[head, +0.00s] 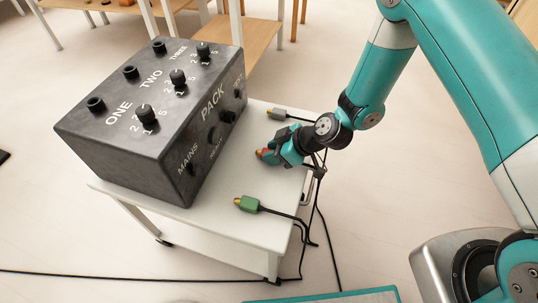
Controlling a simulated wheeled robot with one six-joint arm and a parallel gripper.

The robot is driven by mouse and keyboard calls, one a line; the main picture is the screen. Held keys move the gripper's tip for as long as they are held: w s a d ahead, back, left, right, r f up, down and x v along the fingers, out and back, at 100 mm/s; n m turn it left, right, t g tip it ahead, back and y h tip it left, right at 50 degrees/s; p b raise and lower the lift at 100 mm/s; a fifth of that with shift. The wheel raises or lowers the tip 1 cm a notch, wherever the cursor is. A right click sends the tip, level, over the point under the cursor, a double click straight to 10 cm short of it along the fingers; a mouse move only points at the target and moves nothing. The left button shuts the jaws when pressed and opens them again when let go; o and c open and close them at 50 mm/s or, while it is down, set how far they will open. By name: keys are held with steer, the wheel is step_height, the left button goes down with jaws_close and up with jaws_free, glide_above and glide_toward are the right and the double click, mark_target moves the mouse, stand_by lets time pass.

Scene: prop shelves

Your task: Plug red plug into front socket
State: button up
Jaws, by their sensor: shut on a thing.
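My gripper (268,154) is shut on the red plug (264,152), low over the right part of the white cart top. Only a little of the plug's red body and tip shows between the fingers. The tip points left, toward the dark grey box (130,160) labelled PACK. The plug is apart from the box. The box's right-hand face carries several dark round fittings, one of them a protruding one (227,116) and another near the MAINS label (190,168). I cannot tell which is the front socket.
A green plug (248,204) and a grey plug (279,114) lie on the white cart (215,222) on either side of my gripper. Black cables (312,225) hang off its right edge. Black sockets (95,104) and knobs (146,115) cover the box top. Wooden shelves stand behind.

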steer(key=shift+r+p, duration=1.7)
steer(key=shift+r, duration=0.8)
steer(key=p+v, duration=0.2)
steer(key=v, duration=0.5)
steer(key=shift+r, duration=0.1)
